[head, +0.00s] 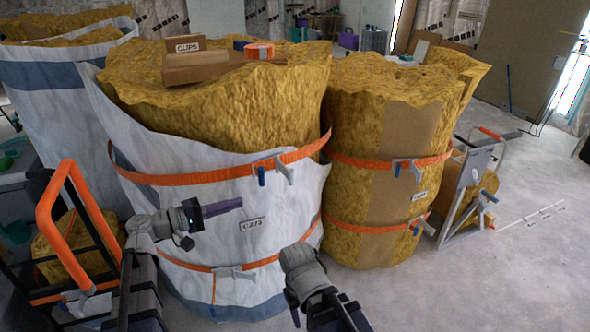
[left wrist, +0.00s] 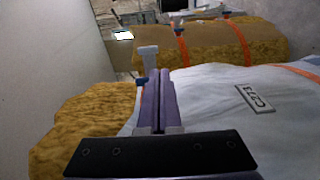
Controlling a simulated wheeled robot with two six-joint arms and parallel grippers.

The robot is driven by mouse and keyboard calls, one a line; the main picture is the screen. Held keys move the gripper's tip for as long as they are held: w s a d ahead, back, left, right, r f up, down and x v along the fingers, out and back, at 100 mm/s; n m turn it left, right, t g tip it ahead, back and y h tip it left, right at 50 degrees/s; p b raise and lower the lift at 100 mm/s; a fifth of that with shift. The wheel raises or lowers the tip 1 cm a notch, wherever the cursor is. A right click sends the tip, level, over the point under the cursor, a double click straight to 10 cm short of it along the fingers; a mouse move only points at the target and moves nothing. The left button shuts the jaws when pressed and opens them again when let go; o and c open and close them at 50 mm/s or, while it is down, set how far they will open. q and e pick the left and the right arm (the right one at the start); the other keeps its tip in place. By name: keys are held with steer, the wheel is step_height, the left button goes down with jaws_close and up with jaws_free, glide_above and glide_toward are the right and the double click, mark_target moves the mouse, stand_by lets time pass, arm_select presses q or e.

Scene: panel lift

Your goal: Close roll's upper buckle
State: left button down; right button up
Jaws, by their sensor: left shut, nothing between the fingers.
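The large roll (head: 235,215), wrapped in a white sheet with a "CZ73" label, stands upright in the middle of the head view. An orange upper strap (head: 190,179) circles it. The upper buckle (head: 284,170) is on its right front, with a grey lever standing out and a blue tab beside it. In the left wrist view a grey lever (left wrist: 148,58) shows just past the fingertips. My left gripper (head: 241,203) is shut and empty, left of and below the buckle, apart from it. My right gripper (head: 294,308) is low in front of the roll; its finger gap is unclear.
A lower buckle (head: 235,272) sits on the roll's lower strap. A second strapped roll (head: 385,160) stands close on the right. An orange-framed cart (head: 62,215) is at left.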

mark_target(289, 179)
arm_select(q)
steer(key=shift+w+a+r, duration=0.1)
steer(key=shift+r, duration=0.4)
steer(key=shift+w+a+r, duration=0.1)
steer(key=shift+r, duration=0.35)
arm_select(e)
steer(key=shift+s+d+r, duration=0.15)
steer(key=shift+d+r, duration=0.2)
steer(key=shift+r, duration=0.05)
arm_select(q)
steer(key=x, duration=1.4)
steer(key=shift+r, duration=0.35)
steer(key=shift+t, duration=0.4)
